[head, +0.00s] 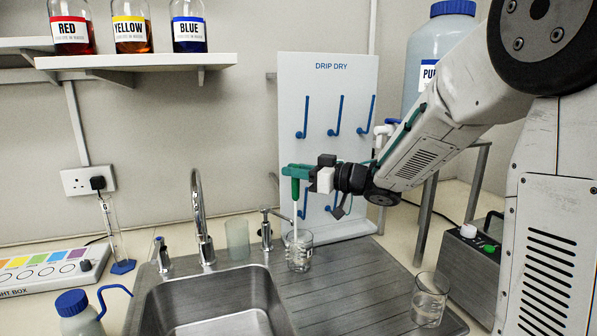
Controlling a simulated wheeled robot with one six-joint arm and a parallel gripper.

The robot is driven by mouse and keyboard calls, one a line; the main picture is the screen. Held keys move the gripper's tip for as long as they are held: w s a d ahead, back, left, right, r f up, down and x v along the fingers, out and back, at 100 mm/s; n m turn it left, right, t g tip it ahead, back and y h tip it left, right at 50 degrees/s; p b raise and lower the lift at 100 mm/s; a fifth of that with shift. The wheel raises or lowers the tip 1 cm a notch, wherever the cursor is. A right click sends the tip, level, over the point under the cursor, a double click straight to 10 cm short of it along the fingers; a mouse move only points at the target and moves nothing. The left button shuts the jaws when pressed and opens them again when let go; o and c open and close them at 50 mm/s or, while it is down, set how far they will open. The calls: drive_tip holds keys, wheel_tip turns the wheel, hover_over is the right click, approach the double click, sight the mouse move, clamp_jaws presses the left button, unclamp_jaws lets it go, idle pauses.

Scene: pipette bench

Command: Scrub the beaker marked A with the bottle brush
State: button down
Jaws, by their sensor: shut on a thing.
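My gripper (317,178) is shut on the green handle of the bottle brush (295,172), in front of the drip-dry board. The brush hangs upright, and its pale stem runs down into a clear glass beaker (299,262) on the drainer beside the sink. Its lower end shows inside the glass; whether it touches the bottom or wall I cannot tell. A second clear beaker (429,300) stands on the drainer at the right, apart from the gripper. The letter A is not readable on either beaker.
The sink (165,295) with its tall tap (203,225) lies left of the brush. A frosted tumbler (237,240) stands behind it. The drip-dry board (345,90) with blue hooks rises behind my gripper. A wash bottle (80,318) stands front left. The drainer's middle is clear.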

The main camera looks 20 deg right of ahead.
drive_tip(key=shift+s+d+f, duration=0.2)
drive_tip(key=shift+s+f, duration=0.05)
drive_tip(key=shift+w+d+r, duration=0.2)
drive_tip(key=shift+w, duration=0.15)
wheel_tip(320, 180, up, 13)
drive_tip(key=d, duration=0.1)
drive_tip(key=shift+s, duration=0.35)
idle(1.0)
drive_tip(key=shift+r, duration=0.15)
